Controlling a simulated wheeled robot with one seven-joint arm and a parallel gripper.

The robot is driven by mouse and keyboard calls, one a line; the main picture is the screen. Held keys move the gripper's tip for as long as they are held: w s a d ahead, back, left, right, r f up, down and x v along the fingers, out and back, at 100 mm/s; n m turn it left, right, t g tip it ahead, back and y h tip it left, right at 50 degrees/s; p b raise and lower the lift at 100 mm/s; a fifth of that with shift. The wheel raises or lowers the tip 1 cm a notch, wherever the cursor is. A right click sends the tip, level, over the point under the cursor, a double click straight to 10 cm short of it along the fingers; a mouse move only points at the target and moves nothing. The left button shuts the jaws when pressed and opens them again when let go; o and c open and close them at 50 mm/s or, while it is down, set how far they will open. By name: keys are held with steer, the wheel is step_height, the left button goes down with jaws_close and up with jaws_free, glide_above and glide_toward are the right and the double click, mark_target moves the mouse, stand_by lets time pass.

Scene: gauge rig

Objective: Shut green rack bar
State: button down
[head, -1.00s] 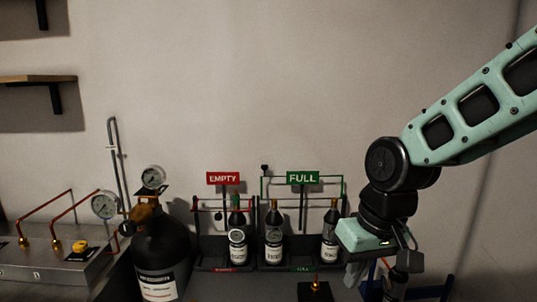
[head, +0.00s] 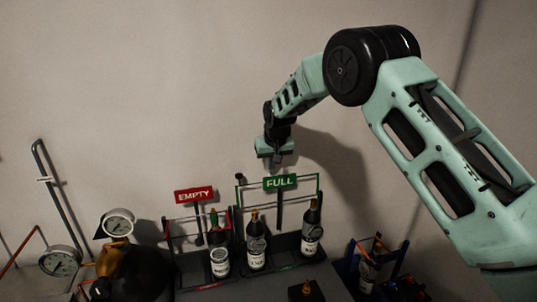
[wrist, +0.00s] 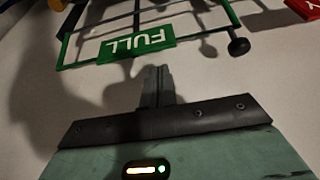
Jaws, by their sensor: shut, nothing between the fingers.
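The green rack bar (head: 321,190) is a thin green frame around the right-hand rack, standing higher than the red bar beside it. The green FULL sign (head: 280,183) is at its top, and a black knob (head: 240,178) is at its left corner. In the wrist view, the FULL sign (wrist: 137,43) and the knob (wrist: 238,46) appear upside down. My gripper (head: 275,164) is just above the FULL sign in the head view. Its fingers (wrist: 160,72) are together and empty, close to the sign's edge in the wrist view; I cannot tell whether they touch it.
Dark bottles, including one (head: 256,245), stand in the rack below. A red EMPTY sign (head: 194,195) and red bar (head: 166,230) are at the left. A gas cylinder with a gauge (head: 118,223) is further left. A blue-framed caddy (head: 352,268) stands at right. The wall is close behind.

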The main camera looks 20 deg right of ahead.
steer(key=p+x, duration=0.2)
steer(key=x, duration=0.3)
steer(key=shift+f, duration=0.15)
steer(key=shift+w+f, duration=0.1)
steer(key=shift+f, duration=0.15)
steer(key=shift+f, duration=0.1)
steer(key=shift+b, duration=0.4)
steer(key=shift+s+t+b, duration=0.35)
steer(key=shift+t+b, duration=0.15)
steer(key=shift+b, duration=0.15)
